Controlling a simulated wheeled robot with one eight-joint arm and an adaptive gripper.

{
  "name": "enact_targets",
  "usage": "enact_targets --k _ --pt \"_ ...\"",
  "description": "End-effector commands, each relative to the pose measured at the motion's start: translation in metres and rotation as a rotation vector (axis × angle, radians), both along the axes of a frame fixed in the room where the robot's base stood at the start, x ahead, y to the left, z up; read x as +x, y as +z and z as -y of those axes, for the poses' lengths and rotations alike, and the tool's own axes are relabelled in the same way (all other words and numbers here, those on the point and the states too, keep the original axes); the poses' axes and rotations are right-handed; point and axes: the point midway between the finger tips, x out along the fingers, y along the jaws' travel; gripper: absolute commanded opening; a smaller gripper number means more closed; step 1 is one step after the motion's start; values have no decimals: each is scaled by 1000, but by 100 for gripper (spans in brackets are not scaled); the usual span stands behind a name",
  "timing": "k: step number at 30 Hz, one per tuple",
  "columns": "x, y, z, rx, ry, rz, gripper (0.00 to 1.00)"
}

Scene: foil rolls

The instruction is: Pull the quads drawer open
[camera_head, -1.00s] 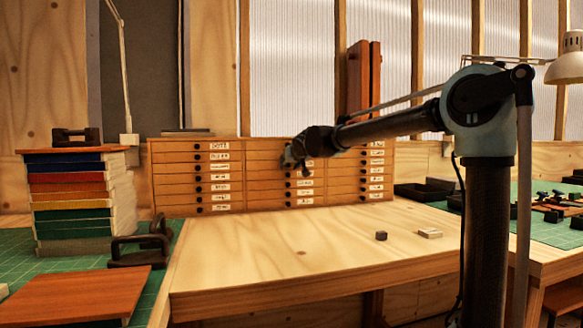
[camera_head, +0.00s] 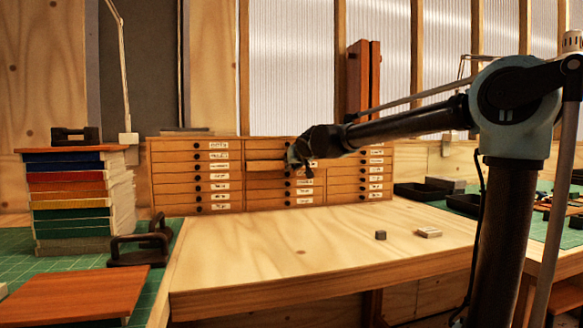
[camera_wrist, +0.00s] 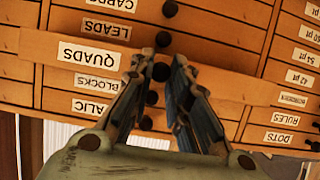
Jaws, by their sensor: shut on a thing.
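The quads drawer (camera_head: 267,167) is in the middle column of the wooden drawer cabinet (camera_head: 230,150). It stands partly out from its neighbours. In the wrist view, which shows the cabinet upside down, its front (camera_wrist: 205,86) carries a white QUADS label (camera_wrist: 89,54) and juts out over the fronts around it. My gripper (camera_head: 292,157) is in front of this drawer. In the wrist view my gripper (camera_wrist: 161,76) is shut on the dark round knob (camera_wrist: 161,71) of the quads drawer. The fingers hide part of the front and of the labels beyond.
The LEADS drawer (camera_wrist: 107,28) and BLOCKS drawer (camera_wrist: 96,83) lie on either side and look shut. The bench top (camera_head: 300,245) before the cabinet is mostly clear, with a small dark block (camera_head: 380,235) and a pale block (camera_head: 428,232) at right.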

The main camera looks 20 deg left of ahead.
Motion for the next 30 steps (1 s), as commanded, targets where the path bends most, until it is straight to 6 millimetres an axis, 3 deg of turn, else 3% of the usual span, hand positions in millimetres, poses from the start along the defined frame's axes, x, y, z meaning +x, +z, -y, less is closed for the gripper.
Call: enact_targets --k 13,27,28,30 --pt "-55 0 38 -5 -4 2 0" --pt "-62 1 44 -5 -8 2 0" --pt "-62 1 44 -5 -8 2 21" --pt "-62 1 44 -4 -7 3 37"
